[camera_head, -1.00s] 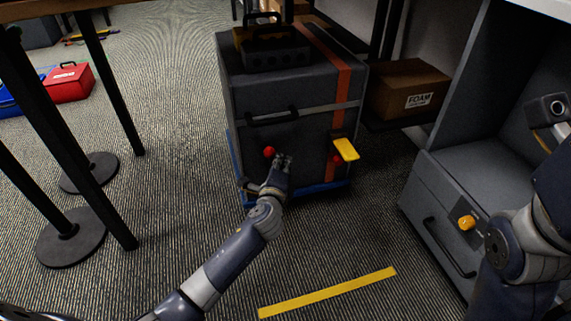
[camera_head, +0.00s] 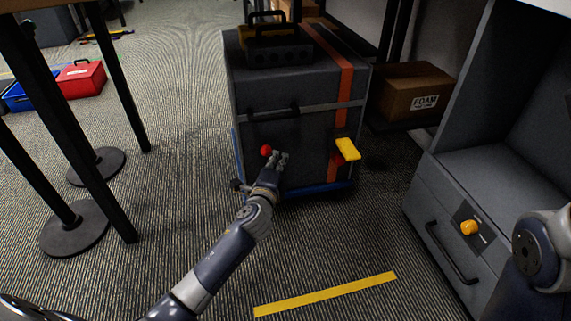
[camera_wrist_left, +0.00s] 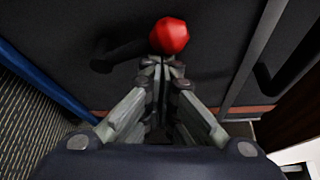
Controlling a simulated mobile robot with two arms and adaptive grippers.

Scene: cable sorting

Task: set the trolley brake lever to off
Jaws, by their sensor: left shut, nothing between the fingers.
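The trolley (camera_head: 290,95) is a dark grey case on a blue base. A red ball knob (camera_head: 266,150) sits on its front face; in the wrist view the red knob (camera_wrist_left: 170,36) is at the end of a short black lever (camera_wrist_left: 122,52) that runs to the left. I take this as the brake lever; no off mark is readable. My left gripper (camera_head: 279,158) is shut and empty just right of the knob in the head view. In the wrist view its fingertips (camera_wrist_left: 165,68) are just below the knob; contact cannot be told. My right gripper is out of view.
A yellow tab (camera_head: 347,149) juts from the trolley's right front. A grey cabinet with an orange knob (camera_head: 470,228) stands at the right. A FOAM box (camera_head: 408,88) is behind. Black posts with round bases (camera_head: 75,228) stand left. Yellow floor tape (camera_head: 325,294) lies in front.

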